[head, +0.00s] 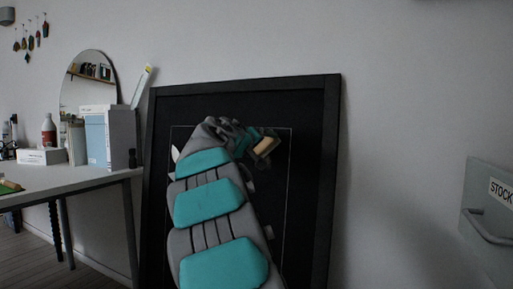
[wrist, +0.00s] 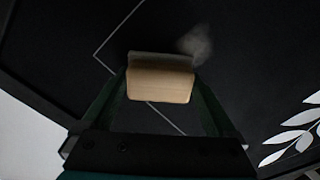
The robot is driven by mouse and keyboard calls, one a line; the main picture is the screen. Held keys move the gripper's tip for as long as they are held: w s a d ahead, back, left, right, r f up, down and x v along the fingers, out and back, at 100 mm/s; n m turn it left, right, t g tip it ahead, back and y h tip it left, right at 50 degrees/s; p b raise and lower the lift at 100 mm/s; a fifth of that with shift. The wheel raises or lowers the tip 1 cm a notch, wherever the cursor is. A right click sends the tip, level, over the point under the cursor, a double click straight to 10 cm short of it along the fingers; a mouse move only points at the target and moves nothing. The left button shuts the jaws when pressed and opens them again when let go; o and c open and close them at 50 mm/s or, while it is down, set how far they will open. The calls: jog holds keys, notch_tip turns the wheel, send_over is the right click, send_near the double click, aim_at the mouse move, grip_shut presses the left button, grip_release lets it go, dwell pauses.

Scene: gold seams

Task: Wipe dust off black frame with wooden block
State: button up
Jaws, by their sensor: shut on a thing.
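The black frame (head: 334,150) leans upright against the wall in the head view, with a thin pale line inside its border. It fills most of the wrist view (wrist: 60,50). My gripper (head: 262,145) is in front of its upper middle and is shut on the wooden block (head: 267,146). In the wrist view the block (wrist: 160,84) sits between the fingers, with a grey layer along its far edge. A pale dust smudge (wrist: 196,44) is on the black surface just beyond the block's upper right. I cannot tell whether the block touches the surface. My arm hides much of the frame's middle.
A white table (head: 70,178) stands at the left with a round mirror (head: 88,72), boxes (head: 108,135) and a bottle (head: 48,131). A grey box marked STOCK (head: 490,215) is at the right edge. White leaf shapes (wrist: 295,135) show on the frame's surface.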

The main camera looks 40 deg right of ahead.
jog(key=shift+s+d+f+b, duration=0.1)
jog(key=shift+s+d+b, duration=0.2)
jog(key=shift+s, duration=0.45)
jog(key=shift+s+d+f+b, duration=0.1)
jog(key=shift+s+d, duration=0.3)
jog(key=shift+s, duration=0.35)
jog(key=shift+s+d+r, duration=0.1)
jog(key=shift+s+d, duration=0.15)
jog(key=shift+s, duration=0.4)
jog(key=shift+s+d+r, duration=0.1)
jog(key=shift+s+d, duration=0.15)
jog(key=shift+s, duration=0.35)
jog(key=shift+s+d+f, duration=0.1)
jog(key=shift+s+d, duration=0.1)
jog(key=shift+s, duration=0.25)
jog(key=shift+s+d+f, duration=0.1)
jog(key=shift+s+d, duration=0.05)
jog(key=shift+s, duration=0.25)
jog(key=v, duration=0.6)
jog(key=shift+a+r, duration=0.1)
jog(key=shift+a, duration=0.05)
